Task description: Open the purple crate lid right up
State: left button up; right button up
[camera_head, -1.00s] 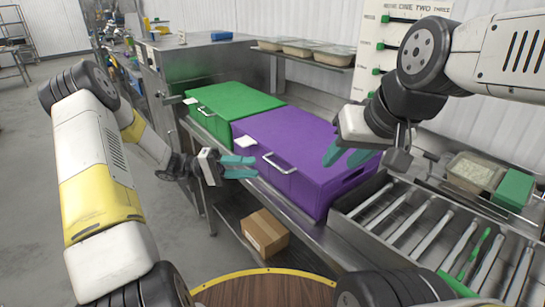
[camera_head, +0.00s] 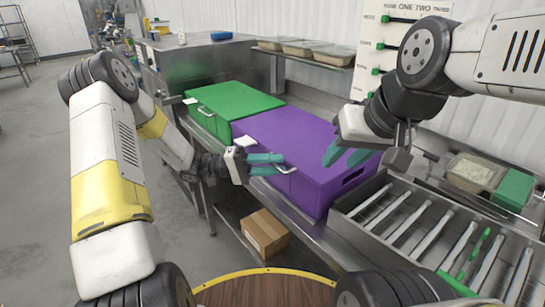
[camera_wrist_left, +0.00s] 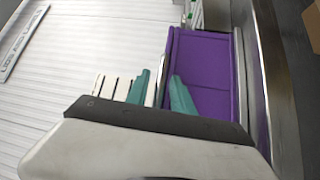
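The purple crate (camera_head: 312,190) stands on the metal counter with its lid (camera_head: 290,135) shut flat. A pale bar handle (camera_head: 289,170) is on its front, partly hidden by my left gripper. My left gripper (camera_head: 283,165) is open with teal fingers apart, its tips at the handle's left end; I cannot tell whether they touch it. My right gripper (camera_head: 345,157) is open and empty, above the right part of the purple lid.
A green crate (camera_head: 232,103) stands left of the purple one. A cardboard box (camera_head: 265,232) sits on the lower shelf.

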pick_arm(q)
grip_shut()
dwell(1.2)
